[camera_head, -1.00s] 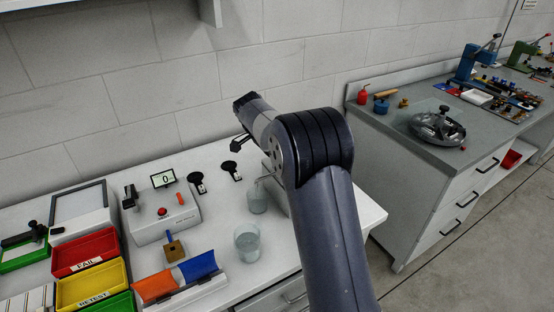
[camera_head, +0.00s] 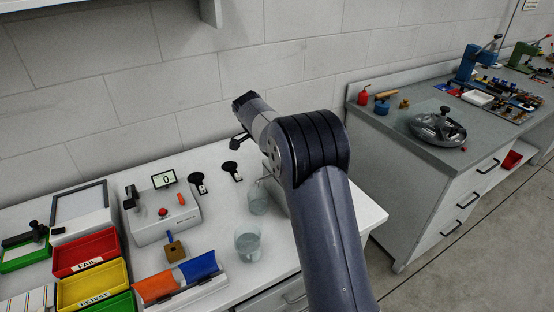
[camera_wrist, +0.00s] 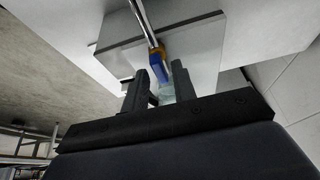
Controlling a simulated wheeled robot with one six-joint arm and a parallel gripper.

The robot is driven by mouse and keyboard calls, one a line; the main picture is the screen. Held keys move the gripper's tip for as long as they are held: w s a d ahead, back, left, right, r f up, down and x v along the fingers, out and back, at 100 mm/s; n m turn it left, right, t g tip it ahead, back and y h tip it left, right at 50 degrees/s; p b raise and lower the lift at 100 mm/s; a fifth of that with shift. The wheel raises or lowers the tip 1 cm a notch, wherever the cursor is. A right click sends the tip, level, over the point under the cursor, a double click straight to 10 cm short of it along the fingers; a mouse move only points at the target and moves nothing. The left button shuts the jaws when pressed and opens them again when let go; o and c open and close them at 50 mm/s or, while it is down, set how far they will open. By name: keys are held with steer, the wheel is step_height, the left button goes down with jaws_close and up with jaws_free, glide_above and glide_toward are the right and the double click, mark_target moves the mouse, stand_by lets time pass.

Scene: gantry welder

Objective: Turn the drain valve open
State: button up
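In the wrist view, the drain valve shows as a blue handle (camera_wrist: 160,70) with a yellow part beside it, at the end of a shiny metal pipe (camera_wrist: 146,22). My gripper (camera_wrist: 160,72) is open, with a dark finger on either side of the blue handle. Whether either finger touches the handle, I cannot tell. In the head view, my gripper (camera_head: 240,142) is partly seen above the white bench, and my arm hides the valve.
Two clear beakers, one (camera_head: 258,202) by my arm and one (camera_head: 247,242) nearer, stand on the white bench (camera_head: 222,210). A tester box (camera_head: 165,218) and colored bins (camera_head: 88,252) are at left. A grey bench (camera_head: 390,130) stands at right.

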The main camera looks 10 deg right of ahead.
steer(key=shift+o, duration=0.5)
steer(key=shift+r, duration=0.1)
steer(key=shift+a+r, duration=0.15)
steer(key=shift+r, duration=0.15)
steer(key=v, duration=1)
steer(key=shift+b, duration=0.35)
steer(key=x, duration=1)
steer(key=shift+f+p, duration=0.35)
steer(key=shift+d, duration=0.2)
